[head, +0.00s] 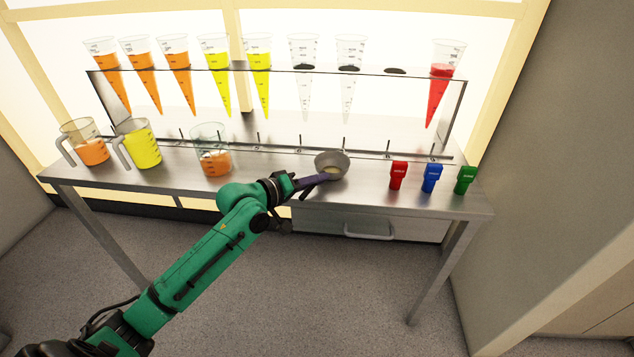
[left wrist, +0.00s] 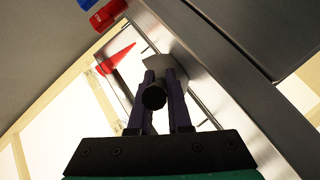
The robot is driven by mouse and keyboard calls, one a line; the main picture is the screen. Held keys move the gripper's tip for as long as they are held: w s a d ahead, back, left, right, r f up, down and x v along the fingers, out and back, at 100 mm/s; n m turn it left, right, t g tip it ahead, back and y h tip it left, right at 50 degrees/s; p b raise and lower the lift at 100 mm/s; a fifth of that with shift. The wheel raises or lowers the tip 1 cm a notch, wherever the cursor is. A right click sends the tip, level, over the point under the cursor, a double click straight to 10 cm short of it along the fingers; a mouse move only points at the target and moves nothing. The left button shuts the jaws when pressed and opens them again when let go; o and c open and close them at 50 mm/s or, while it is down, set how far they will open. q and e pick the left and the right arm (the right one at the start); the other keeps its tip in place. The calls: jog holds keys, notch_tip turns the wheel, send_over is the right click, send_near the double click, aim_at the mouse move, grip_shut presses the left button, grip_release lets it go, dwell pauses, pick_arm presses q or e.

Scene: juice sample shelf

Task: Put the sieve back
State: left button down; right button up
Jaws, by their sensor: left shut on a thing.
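The sieve (head: 332,160) is a small grey metal bowl with a handle, near the front edge of the bench, right of the middle. My left gripper (head: 314,180), with purple fingers, is shut on its handle from the front left. In the left wrist view the dark round handle end (left wrist: 154,97) sits between the two fingers (left wrist: 163,95), and the grey bowl (left wrist: 168,68) shows beyond them. The fingers hide part of the handle. I cannot tell whether the bowl touches the bench top. My right gripper is not in view.
The steel bench (head: 270,185) carries a rack (head: 275,72) of cones with orange, yellow and red juice. Two jugs (head: 140,145) and a beaker (head: 212,150) stand left of the sieve. Red (head: 398,176), blue (head: 432,179) and green (head: 466,180) items stand right.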

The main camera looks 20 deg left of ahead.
pick_arm(q)
jog(key=shift+r, duration=0.15)
jog(key=c, duration=0.9)
grip_release()
jog(key=shift+f, duration=0.2)
jog(key=shift+o, duration=0.2)
jog(key=shift+r, duration=0.25)
jog(key=v, duration=1.2)
jog(key=shift+p, duration=0.4)
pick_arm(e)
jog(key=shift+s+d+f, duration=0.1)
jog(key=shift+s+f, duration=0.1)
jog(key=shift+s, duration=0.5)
pick_arm(q)
jog(key=shift+f, duration=0.1)
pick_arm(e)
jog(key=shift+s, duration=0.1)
